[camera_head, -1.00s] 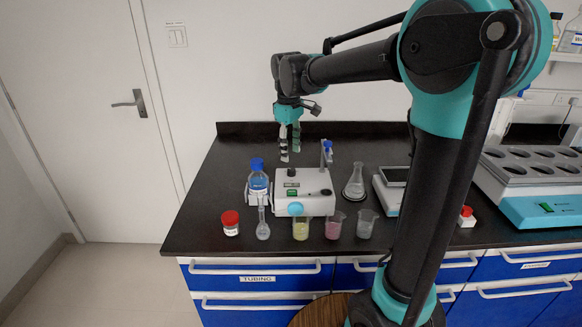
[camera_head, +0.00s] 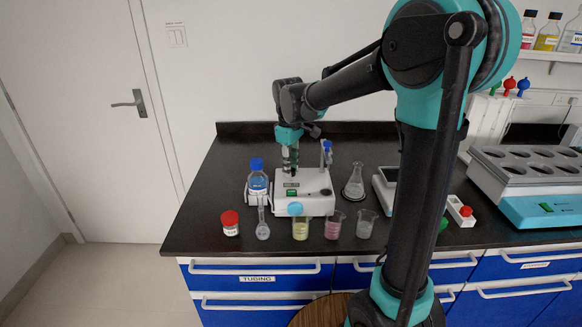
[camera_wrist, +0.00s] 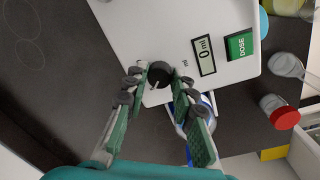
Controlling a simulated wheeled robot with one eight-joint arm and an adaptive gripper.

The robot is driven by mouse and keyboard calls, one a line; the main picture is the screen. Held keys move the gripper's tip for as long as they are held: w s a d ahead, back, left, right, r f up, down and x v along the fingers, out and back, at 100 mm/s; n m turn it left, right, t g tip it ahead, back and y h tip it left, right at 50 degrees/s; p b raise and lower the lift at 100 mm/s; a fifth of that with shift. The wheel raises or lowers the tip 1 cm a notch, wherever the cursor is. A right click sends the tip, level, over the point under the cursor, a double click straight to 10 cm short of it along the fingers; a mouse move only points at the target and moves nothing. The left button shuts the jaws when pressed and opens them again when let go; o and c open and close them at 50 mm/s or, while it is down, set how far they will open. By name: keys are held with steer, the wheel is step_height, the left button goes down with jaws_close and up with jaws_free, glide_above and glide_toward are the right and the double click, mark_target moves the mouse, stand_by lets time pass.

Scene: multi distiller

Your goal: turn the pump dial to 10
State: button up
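The white pump (camera_head: 318,207) stands on the dark bench, with a small display and a green button on its front part. In the wrist view, its black round dial (camera_wrist: 160,74) with a light pointer mark sits near the edge of the white pump top (camera_wrist: 150,25). The display (camera_wrist: 204,56) reads 0 ml, next to a green DOSE button (camera_wrist: 239,45). My gripper (camera_wrist: 160,78) is open, with one green-and-grey finger on each side of the dial; I cannot tell whether they touch it. In the head view my gripper (camera_head: 290,168) points down over the pump and hides the dial.
A blue-capped bottle (camera_head: 258,182) stands close left of the pump. A red-capped jar (camera_head: 230,224), a small flask (camera_head: 263,230) and beakers with yellow (camera_head: 301,231) and pink (camera_head: 334,227) liquid line the front. A conical flask (camera_head: 354,184) stands to the right.

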jaws_close()
steer(key=m, duration=0.4)
steer(key=shift+m, duration=2.3)
steer(key=o, duration=0.6)
jaws_free()
steer(key=shift+r, duration=0.1)
